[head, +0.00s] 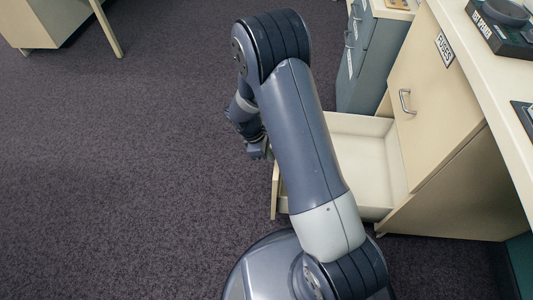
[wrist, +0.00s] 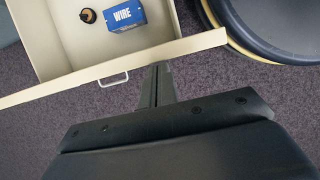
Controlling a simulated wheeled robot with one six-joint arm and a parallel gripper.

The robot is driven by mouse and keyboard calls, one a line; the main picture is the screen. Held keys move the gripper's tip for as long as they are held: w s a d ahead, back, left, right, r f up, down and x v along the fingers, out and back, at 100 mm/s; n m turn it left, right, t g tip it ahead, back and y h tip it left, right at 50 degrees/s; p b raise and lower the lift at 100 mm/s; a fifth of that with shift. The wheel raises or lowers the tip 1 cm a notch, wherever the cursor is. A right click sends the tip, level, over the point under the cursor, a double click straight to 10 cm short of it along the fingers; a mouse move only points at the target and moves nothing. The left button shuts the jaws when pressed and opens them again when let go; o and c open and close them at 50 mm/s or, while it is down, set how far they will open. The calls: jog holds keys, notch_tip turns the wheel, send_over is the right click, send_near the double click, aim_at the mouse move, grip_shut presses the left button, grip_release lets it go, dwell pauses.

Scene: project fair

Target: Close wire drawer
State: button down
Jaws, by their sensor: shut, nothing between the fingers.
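The wire drawer stands open, pulled out of the cream cabinet; its pale interior (head: 370,148) shows in the head view, partly behind my arm. In the wrist view its front panel (wrist: 60,88) runs slantwise, with a light handle (wrist: 113,79) on the outer face. A blue box marked WIRE (wrist: 125,16) and a small dark and tan round item (wrist: 88,16) lie inside. My gripper (wrist: 160,68) is shut and empty, its tips by the outer side of the front panel, right of the handle. Whether they touch cannot be told. In the head view my gripper (head: 258,152) is small and partly hidden.
A grey cabinet (head: 370,60) stands beyond. The counter (head: 485,75) at right carries a dark boxed item (head: 505,25). Dark carpet (head: 120,170) to the left is clear.

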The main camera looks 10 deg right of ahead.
jog(key=s+d+p, duration=0.1)
jog(key=s+d, duration=0.3)
jog(key=d, duration=0.8)
jog(key=s+d, duration=0.4)
jog(key=d, duration=0.8)
jog(key=s+d+p, duration=0.1)
jog(key=s+d, duration=0.2)
jog(key=d, duration=0.9)
jog(key=shift+s+d+p, duration=0.2)
jog(key=shift+s+p, duration=0.1)
jog(key=shift+s, duration=0.1)
